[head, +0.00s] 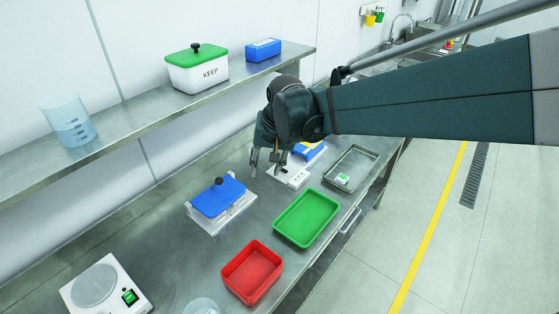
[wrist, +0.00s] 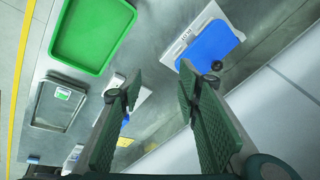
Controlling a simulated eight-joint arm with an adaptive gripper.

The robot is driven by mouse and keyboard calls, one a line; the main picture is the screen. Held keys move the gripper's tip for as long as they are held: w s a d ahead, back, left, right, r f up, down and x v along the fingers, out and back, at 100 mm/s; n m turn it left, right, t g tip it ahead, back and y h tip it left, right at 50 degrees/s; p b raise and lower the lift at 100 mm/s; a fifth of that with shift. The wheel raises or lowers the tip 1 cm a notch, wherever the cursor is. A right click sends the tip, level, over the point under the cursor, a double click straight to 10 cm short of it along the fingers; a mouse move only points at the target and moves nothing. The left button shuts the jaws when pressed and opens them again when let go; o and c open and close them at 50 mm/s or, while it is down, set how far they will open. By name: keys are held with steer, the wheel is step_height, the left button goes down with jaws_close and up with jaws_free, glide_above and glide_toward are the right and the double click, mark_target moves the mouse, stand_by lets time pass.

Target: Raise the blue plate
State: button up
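The blue plate (head: 218,198) has a dark round knob and sits on a white base (head: 236,215) on the steel worktop. In the wrist view the blue plate (wrist: 207,45) is beyond the right fingertip, with its knob near the lower right edge. My gripper (head: 267,163) is above the worktop, to the right of and farther back than the plate, apart from it. In the wrist view my gripper (wrist: 160,72) has its fingers spread wide with nothing between them.
A green tray (head: 307,217), a red tray (head: 252,272) and a metal tray (head: 357,158) line the front edge. A white device (head: 288,176) with blue parts is partly behind my gripper. A scale (head: 106,287) is front left. The shelf (head: 150,126) holds a KEEP box (head: 197,75) and beaker (head: 68,120).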

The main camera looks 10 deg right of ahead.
steer(key=s+d+b, duration=0.2)
steer(key=s+d, duration=0.2)
steer(key=shift+s+d+t+b, duration=0.2)
steer(key=shift+d+t+b, duration=0.1)
steer(key=shift+d+t, duration=0.1)
stand_by(0.8)
steer(key=s+d+t+h, duration=0.1)
steer(key=s+d, duration=0.6)
steer(key=s, duration=0.2)
steer(key=s+d+n+t, duration=0.1)
steer(key=s+d+t, duration=0.1)
steer(key=s+d, duration=0.5)
steer(key=shift+s+r+n+h, duration=0.3)
steer(key=shift+s+h, duration=0.1)
steer(key=shift+s, duration=0.9)
steer(key=shift+c, duration=0.6)
